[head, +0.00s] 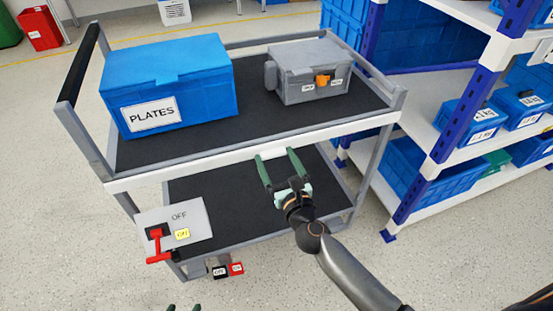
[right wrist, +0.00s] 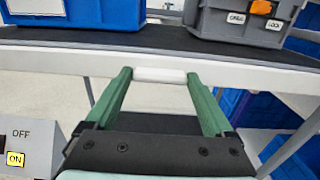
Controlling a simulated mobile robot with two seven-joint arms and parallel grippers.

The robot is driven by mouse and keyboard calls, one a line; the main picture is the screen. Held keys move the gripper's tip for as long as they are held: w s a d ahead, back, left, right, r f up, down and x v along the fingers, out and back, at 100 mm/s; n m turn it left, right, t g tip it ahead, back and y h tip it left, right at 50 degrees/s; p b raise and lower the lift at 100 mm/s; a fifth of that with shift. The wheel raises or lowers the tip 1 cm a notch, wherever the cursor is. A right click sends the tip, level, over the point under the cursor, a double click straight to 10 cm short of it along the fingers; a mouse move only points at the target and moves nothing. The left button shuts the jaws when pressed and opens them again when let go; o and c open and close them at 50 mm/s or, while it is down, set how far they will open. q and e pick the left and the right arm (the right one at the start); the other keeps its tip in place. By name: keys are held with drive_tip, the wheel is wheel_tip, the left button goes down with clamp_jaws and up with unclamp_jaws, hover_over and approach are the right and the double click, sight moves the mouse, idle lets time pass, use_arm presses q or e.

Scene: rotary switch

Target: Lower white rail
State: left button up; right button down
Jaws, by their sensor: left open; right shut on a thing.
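The white rail (head: 240,151) runs along the front edge of the cart's upper shelf, and it also shows in the right wrist view (right wrist: 245,72). My right gripper (head: 277,155) is at the middle of the rail from the front. In the right wrist view its green fingers (right wrist: 160,75) stand on both ends of a short white grip piece (right wrist: 159,75) at the rail and are shut on it. My left gripper (head: 184,307) shows only as two green tips, apart and empty, at the bottom edge of the head view.
A grey panel (head: 196,215) with a red rotary handle (head: 158,246) and OFF/ON labels is at the cart's lower left. A blue PLATES box (head: 190,75) and a grey case (head: 308,72) stand on the upper shelf. Blue-framed shelving (head: 440,130) is close on the right.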

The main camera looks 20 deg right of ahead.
drive_tip(key=shift+s+f, duration=0.1)
drive_tip(key=shift+f, duration=0.25)
drive_tip(key=shift+c, duration=0.4)
unclamp_jaws()
drive_tip(key=shift+o, duration=0.4)
drive_tip(key=shift+r, duration=0.1)
drive_tip(key=s+b, duration=0.1)
drive_tip(key=s, duration=1.1)
drive_tip(key=shift+s+d, duration=0.2)
drive_tip(key=shift+s, duration=0.05)
